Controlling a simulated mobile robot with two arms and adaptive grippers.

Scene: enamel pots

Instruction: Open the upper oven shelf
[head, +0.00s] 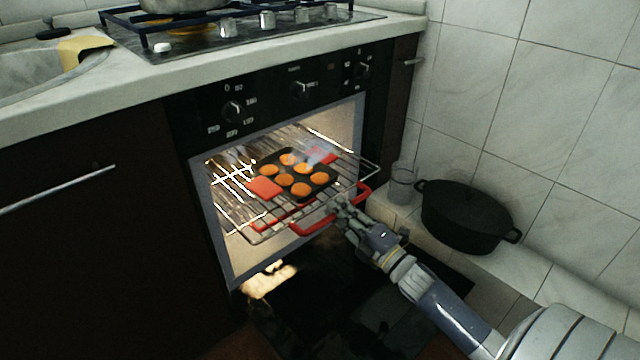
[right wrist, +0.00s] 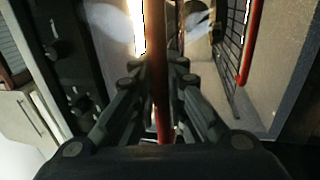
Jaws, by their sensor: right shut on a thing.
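The oven (head: 275,125) stands open, its dark door (head: 310,300) folded down and its inside lit. A wire shelf (head: 350,166) sticks out of the opening. It carries a dark muffin tray (head: 286,177) with orange muffins and red grips. A red bar (head: 312,226) runs along the shelf's front. My right gripper (head: 341,208) is at this bar, shut on it. In the right wrist view the reddish bar (right wrist: 158,80) passes between the fingers (right wrist: 160,88). More red shows below the shelf, partly hidden by its wires. My left gripper is in neither view.
A black lidded pot (head: 468,216) and a clear glass (head: 401,183) stand on the ledge right of the oven. The hob (head: 240,30) and worktop (head: 130,85) are above. A cupboard handle (head: 58,190) projects at left.

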